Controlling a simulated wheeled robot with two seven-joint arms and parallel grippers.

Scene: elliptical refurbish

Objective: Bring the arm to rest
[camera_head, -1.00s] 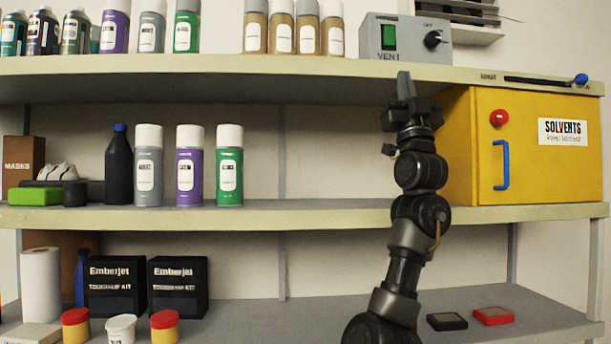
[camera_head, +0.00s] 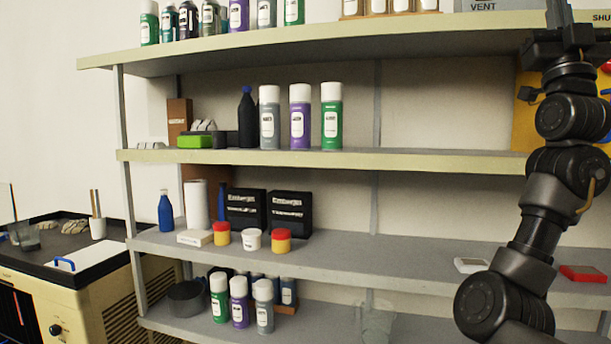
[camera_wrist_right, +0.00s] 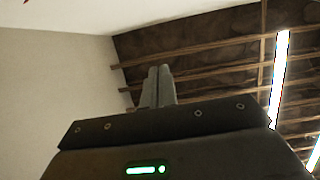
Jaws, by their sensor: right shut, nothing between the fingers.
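My right arm stands upright at the right of the head view, in front of the shelf rack. Its gripper (camera_head: 560,14) points up at the top edge of the picture, over the front of the top shelf. The right wrist view shows its two fingers (camera_wrist_right: 159,86) pressed together with nothing between them, pointing up toward the ceiling beams. My left gripper is not in view.
The shelf rack (camera_head: 330,160) holds spray cans (camera_head: 331,118), dark kit boxes (camera_head: 287,212) and red-yellow tubs (camera_head: 281,241). A yellow cabinet (camera_head: 527,110) is partly behind my arm. A workbench (camera_head: 60,290) stands at left.

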